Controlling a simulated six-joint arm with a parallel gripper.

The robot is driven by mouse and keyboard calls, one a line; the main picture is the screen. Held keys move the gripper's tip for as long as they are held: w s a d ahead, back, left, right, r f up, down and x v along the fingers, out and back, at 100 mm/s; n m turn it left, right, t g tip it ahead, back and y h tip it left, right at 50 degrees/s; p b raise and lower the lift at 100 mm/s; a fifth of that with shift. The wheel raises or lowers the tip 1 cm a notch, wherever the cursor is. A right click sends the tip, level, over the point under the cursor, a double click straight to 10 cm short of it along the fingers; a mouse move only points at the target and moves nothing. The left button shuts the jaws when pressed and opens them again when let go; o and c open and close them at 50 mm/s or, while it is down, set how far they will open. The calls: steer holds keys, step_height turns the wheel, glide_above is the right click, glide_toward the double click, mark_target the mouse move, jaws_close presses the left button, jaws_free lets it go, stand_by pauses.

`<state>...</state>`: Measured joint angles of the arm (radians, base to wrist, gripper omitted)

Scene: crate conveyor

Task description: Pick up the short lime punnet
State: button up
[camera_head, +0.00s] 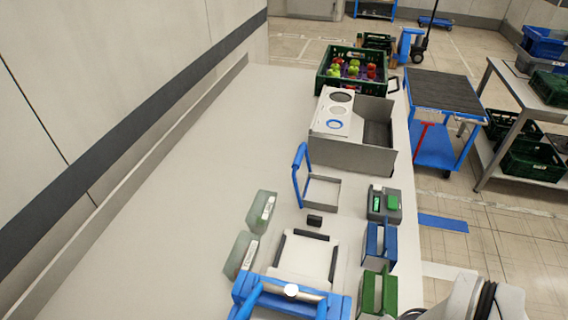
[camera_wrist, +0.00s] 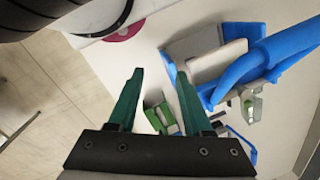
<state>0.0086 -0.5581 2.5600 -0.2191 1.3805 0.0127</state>
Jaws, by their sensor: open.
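My gripper (camera_wrist: 160,74) is open, with two dark green fingers and nothing between their tips. No punnet with limes shows clearly. Two pale, see-through, labelled containers stand on the bench in the head view, a farther one (camera_head: 261,211) and a nearer one (camera_head: 240,254); I cannot tell whether either is the short lime punnet. In the wrist view, a small clear item with green on it (camera_wrist: 251,104) lies right of the fingers, partly behind blue parts. A green box (camera_wrist: 160,117) shows beyond the fingers, partly hidden by them. The gripper itself is outside the head view.
The bench (camera_head: 185,190) is clear on its left. A blue-handled frame (camera_head: 299,172), a grey device with a green block (camera_head: 384,204), a blue bin (camera_head: 378,245) and a green bin (camera_head: 378,291) stand around the work area. A green fruit crate (camera_head: 325,83) is at the far end.

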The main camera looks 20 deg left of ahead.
steer(key=shift+o, duration=0.3)
steer(key=o, duration=0.7)
steer(key=shift+o, duration=0.2)
